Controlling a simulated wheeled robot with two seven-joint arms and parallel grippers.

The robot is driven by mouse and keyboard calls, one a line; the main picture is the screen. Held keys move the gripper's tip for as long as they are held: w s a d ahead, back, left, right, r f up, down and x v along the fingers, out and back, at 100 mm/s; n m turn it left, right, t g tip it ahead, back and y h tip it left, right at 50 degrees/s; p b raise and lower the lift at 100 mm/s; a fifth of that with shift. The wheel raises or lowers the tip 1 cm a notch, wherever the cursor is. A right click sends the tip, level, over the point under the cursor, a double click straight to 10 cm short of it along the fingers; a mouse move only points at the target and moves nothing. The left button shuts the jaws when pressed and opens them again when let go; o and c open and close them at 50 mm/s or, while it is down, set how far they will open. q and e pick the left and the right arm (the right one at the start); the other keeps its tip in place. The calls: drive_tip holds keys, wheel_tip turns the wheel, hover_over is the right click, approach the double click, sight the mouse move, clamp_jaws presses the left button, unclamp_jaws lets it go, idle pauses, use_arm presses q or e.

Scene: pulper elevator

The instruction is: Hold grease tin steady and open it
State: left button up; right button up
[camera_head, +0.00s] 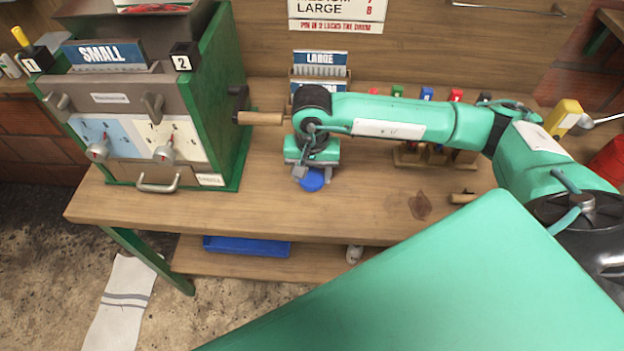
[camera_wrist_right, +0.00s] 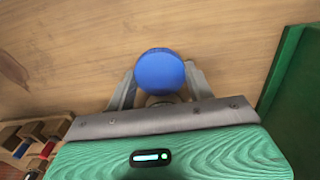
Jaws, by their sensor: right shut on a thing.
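The grease tin shows as a round blue lid or top (camera_head: 312,180) near the middle of the workbench, just under my right gripper (camera_head: 313,173). In the right wrist view the blue disc (camera_wrist_right: 159,71) sits between the two grey fingers of my right gripper (camera_wrist_right: 160,82), with a greyish round part just visible behind it. The right gripper points down and is shut on the tin. I cannot tell whether the tin rests on the bench or is slightly raised. My left gripper is not in view.
A green-framed machine (camera_head: 160,110) labelled SMALL stands on the left of the bench (camera_head: 240,210), its wooden crank handle (camera_head: 262,118) reaching toward my right wrist. A wooden rack (camera_head: 410,155) with coloured items stands behind my right arm. The bench front is mostly clear.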

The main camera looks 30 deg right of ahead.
sight(312, 177)
wheel_tip(312, 177, down, 4)
drive_tip(key=shift+s+r+p, duration=0.1)
drive_tip(key=shift+r+p, duration=0.15)
drive_tip(key=shift+p, duration=0.1)
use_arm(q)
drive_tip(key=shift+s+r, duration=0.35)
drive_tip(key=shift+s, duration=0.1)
use_arm(e)
drive_tip(key=shift+f, duration=0.15)
drive_tip(key=shift+f+b, duration=0.2)
drive_tip(key=shift+b, duration=0.15)
drive_tip(key=o, duration=1.1)
drive_tip(key=shift+c, duration=0.2)
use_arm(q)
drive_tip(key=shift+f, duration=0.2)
use_arm(e)
drive_tip(key=shift+r, duration=0.1)
